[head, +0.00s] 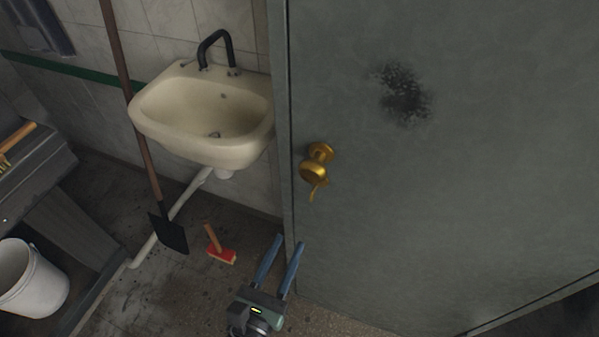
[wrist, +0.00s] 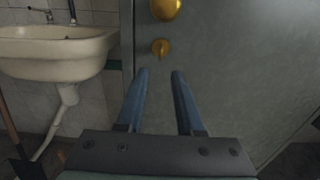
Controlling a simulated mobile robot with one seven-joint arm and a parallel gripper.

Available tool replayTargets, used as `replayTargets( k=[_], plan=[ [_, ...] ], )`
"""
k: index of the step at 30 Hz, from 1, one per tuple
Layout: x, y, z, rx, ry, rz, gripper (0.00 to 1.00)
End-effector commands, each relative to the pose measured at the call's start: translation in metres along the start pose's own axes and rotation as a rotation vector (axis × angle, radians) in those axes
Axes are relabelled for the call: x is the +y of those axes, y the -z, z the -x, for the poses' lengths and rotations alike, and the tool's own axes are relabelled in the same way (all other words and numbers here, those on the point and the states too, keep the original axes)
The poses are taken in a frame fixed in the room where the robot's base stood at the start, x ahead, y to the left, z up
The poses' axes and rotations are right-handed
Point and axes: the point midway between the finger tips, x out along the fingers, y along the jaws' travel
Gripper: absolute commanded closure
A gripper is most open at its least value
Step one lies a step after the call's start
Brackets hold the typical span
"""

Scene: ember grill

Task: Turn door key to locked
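The grey door (head: 440,190) fills the right side of the head view. A round brass knob (head: 313,172) is on its left part. The small brass key (head: 318,189) shows at the knob's lower edge. In the wrist view the key (wrist: 161,47) stands apart below the knob (wrist: 165,8), with its tab roughly upright. My gripper (head: 283,248) is open and empty, with its two blue fingers apart. In the wrist view my gripper (wrist: 160,74) points toward the door, its fingertips a little below the key and not touching it.
A cream sink (head: 205,120) with a black tap is on the tiled wall left of the door. A long-handled shovel (head: 170,232) leans there. A red brush (head: 221,256) stands on the floor. A white bucket (head: 32,283) is at lower left. Space before the door is clear.

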Motion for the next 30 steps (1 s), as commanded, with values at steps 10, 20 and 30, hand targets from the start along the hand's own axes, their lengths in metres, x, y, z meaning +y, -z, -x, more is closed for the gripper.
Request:
replayTargets(
  k=[10,20,30],
  plan=[
    [-0.001,-0.003,-0.058,-0.004,0.006,-0.001,0.64],
    [-0.001,-0.001,-0.115,-0.003,0.003,-0.003,0.64],
    [-0.001,0.000,-0.129,-0.002,0.002,-0.002,0.64]
  ],
)
